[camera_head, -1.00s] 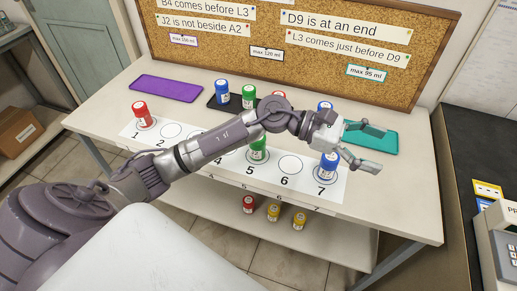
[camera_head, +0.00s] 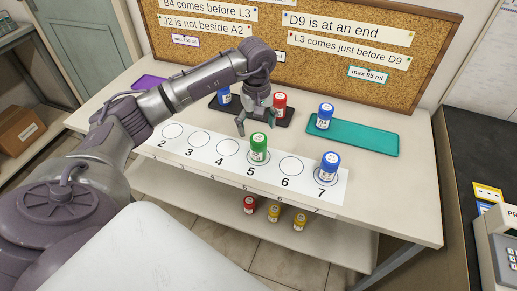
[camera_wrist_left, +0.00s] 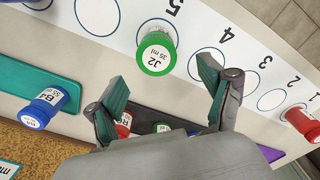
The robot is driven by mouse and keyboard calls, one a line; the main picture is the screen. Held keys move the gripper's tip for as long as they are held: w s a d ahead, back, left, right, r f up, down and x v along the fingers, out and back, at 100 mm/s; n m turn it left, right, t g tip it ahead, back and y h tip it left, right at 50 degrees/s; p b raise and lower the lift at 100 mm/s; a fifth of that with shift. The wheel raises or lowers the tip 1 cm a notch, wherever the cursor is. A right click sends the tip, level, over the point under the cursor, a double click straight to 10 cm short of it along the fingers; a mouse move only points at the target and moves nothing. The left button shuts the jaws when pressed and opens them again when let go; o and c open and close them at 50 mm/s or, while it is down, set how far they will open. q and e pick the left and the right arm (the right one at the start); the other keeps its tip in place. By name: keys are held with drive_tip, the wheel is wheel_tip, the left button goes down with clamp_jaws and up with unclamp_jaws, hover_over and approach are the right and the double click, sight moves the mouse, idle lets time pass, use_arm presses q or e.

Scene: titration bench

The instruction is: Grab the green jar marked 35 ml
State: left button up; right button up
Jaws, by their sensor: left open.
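The green jar (camera_head: 259,148) stands upright on circle 5 of the white numbered strip (camera_head: 215,165). In the left wrist view this green jar (camera_wrist_left: 155,55) shows its cap marked J2 and 35 ml. My left gripper (camera_head: 257,123) is open and empty, just behind and above the jar in the head view. In the left wrist view my left gripper (camera_wrist_left: 163,76) has its fingers spread wide, with the jar beyond the tips and between their lines. I see no contact. My right gripper is not in view.
A blue jar (camera_head: 329,166) stands on circle 7; circle 6 is empty. Behind, a black mat (camera_head: 243,113) holds blue and red jars, and a second green cap (camera_wrist_left: 162,127) shows partly. A teal mat (camera_head: 365,138) holds another blue jar (camera_head: 324,117). A red jar (camera_wrist_left: 300,120) stands on circle 1.

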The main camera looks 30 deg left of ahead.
sight(258, 138)
use_arm(q)
drive_tip(key=shift+f, duration=0.9)
drive_tip(key=f, duration=0.1)
drive_tip(key=f+p, duration=0.1)
drive_tip(key=f, duration=0.1)
drive_tip(key=d+f, duration=0.1)
drive_tip(key=shift+s+f+p, duration=0.25)
drive_tip(key=shift+f+p, duration=0.15)
drive_tip(key=shift+f, duration=0.3)
drive_tip(key=c, duration=1.2)
drive_tip(key=shift+c, duration=0.3)
drive_tip(key=shift+a+r, duration=0.1)
drive_tip(key=shift+r, duration=0.1)
